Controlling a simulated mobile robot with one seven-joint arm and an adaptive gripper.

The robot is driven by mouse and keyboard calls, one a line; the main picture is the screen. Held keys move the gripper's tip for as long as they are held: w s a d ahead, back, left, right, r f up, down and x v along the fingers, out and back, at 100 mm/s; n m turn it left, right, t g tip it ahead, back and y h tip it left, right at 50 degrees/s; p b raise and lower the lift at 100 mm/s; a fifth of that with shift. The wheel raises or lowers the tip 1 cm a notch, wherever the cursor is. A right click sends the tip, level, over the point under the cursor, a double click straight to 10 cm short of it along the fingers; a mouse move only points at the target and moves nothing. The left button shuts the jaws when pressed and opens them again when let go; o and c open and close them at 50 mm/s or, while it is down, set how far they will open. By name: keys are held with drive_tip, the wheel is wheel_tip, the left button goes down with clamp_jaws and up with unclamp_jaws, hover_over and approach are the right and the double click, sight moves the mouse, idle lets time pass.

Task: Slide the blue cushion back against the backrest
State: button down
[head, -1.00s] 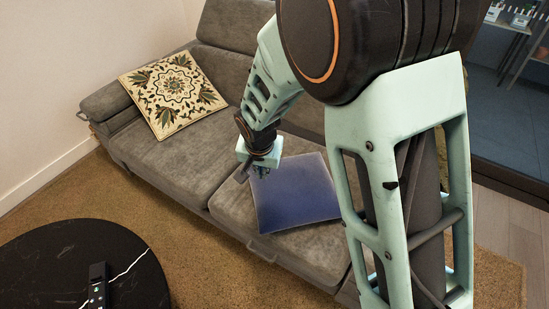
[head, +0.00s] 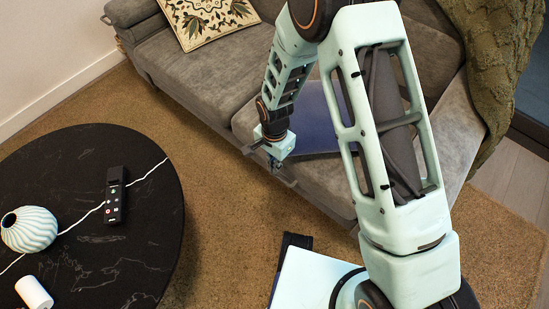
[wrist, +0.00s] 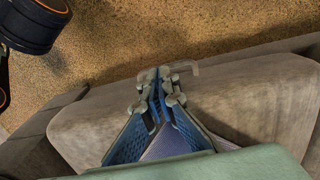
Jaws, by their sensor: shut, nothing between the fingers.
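The blue cushion (head: 318,122) lies flat on the right seat of the grey sofa (head: 200,72), partly hidden behind my arm. A pale purple-blue patch of it (wrist: 172,143) shows between and behind the finger bases in the wrist view. My gripper (head: 274,166) is by the seat's front edge, on the near side of the cushion. Its fingertips (wrist: 160,76) are together with nothing between them, pointing towards the front of the seat. I cannot tell whether it touches the seat.
A round black table (head: 140,240) stands at the left with a remote (head: 115,195), a striped vase (head: 29,229) and a white cylinder (head: 34,292). A patterned cushion (head: 205,18) sits on the left seat. A green throw (head: 495,60) hangs at the right. Brown rug lies between.

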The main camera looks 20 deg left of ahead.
drive_tip(key=shift+w+d+r, duration=0.1)
drive_tip(key=shift+w+d, duration=0.15)
drive_tip(key=shift+w, duration=0.4)
drive_tip(key=shift+w+d+r, duration=0.1)
drive_tip(key=shift+w+d, duration=0.15)
drive_tip(key=shift+w, duration=0.35)
drive_tip(key=shift+w+d+r, duration=0.1)
drive_tip(key=shift+w+d, duration=0.15)
drive_tip(key=shift+w, duration=0.4)
